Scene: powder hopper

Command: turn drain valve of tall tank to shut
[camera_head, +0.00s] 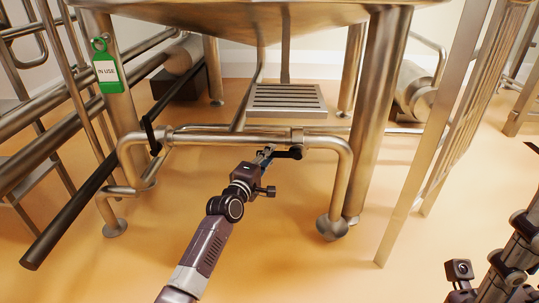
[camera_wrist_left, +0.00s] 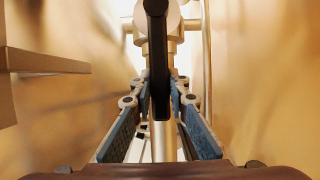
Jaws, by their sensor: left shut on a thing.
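The tall tank (camera_head: 270,18) stands on thick metal legs, and only its underside shows. A pipe (camera_head: 230,139) runs level below it, with a valve body (camera_head: 297,136) near its right end. A black lever handle (camera_head: 290,153) sits just below the valve body and points left toward my gripper, roughly along the pipe. My left gripper (camera_head: 266,155) is shut on this handle. In the left wrist view the black handle (camera_wrist_left: 158,55) lies between the blue-padded fingers (camera_wrist_left: 160,115), with the metal valve body (camera_wrist_left: 170,25) behind it. The handle's gripped end is partly hidden.
A green "IN USE" tag (camera_head: 107,74) hangs on the left leg. Another black handle (camera_head: 150,135) stands upright on the pipe's left part. Metal rails and pipes crowd the left, and a slanted frame (camera_head: 430,140) stands at right.

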